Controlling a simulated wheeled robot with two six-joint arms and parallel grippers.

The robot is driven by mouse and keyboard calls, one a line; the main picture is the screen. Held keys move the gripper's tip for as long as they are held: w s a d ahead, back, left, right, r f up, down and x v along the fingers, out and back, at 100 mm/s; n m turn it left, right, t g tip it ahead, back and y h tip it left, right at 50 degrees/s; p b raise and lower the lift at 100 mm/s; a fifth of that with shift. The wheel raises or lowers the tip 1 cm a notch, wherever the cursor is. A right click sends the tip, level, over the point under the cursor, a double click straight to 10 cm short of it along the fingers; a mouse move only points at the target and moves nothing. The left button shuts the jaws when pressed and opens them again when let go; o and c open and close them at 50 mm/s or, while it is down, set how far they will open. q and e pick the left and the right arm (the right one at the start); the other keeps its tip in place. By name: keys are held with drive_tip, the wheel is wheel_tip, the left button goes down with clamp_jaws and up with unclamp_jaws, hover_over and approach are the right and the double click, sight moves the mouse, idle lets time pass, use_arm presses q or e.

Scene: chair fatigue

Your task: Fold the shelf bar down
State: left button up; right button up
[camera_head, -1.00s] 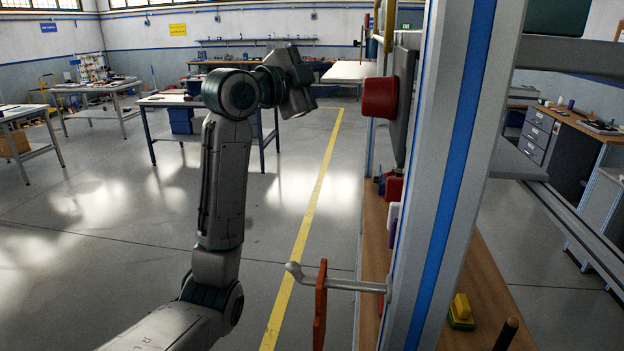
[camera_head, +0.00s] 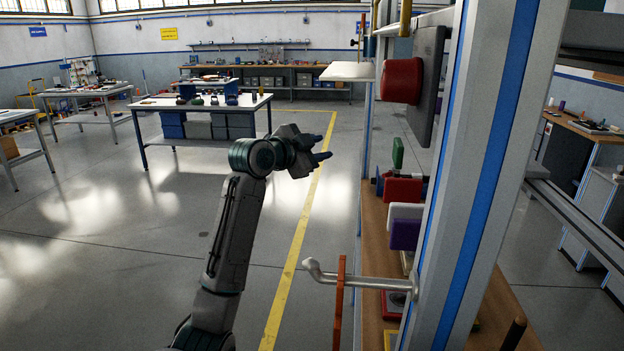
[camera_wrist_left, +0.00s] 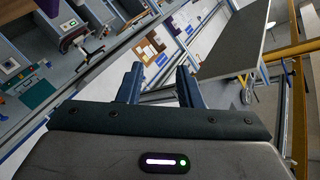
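My left gripper (camera_head: 322,158) is in the air left of the tall white and blue post. Its two fingers are apart with nothing between them; they also show in the left wrist view (camera_wrist_left: 158,84). At the top, a white shelf board (camera_head: 348,72) sticks out left of the post, with a yellow bar (camera_head: 405,18) near it. The left wrist view shows a dark panel (camera_wrist_left: 235,42) and yellow bars (camera_wrist_left: 290,50) at the right. I cannot tell for certain which part is the shelf bar. My gripper is below the shelf board, apart from it. My right gripper is not in view.
A red knob (camera_head: 402,81) on a grey plate and a silver hooked lever (camera_head: 350,277) stick out left of the post (camera_head: 490,150). An orange tag (camera_head: 339,300) hangs on the lever. Colored parts sit on a wooden bench (camera_head: 376,220).

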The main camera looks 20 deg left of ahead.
use_arm(q)
wheel_tip(320, 180, down, 9)
drive_tip(key=w+a+n, duration=0.1)
drive_tip(key=w, duration=0.1)
drive_tip(key=shift+w+a+n+g+y+b, duration=0.2)
drive_tip(key=shift+a+n+g+y+b, duration=0.1)
drive_tip(key=shift+a+n+g+y, duration=0.1)
drive_tip(key=shift+r, duration=0.1)
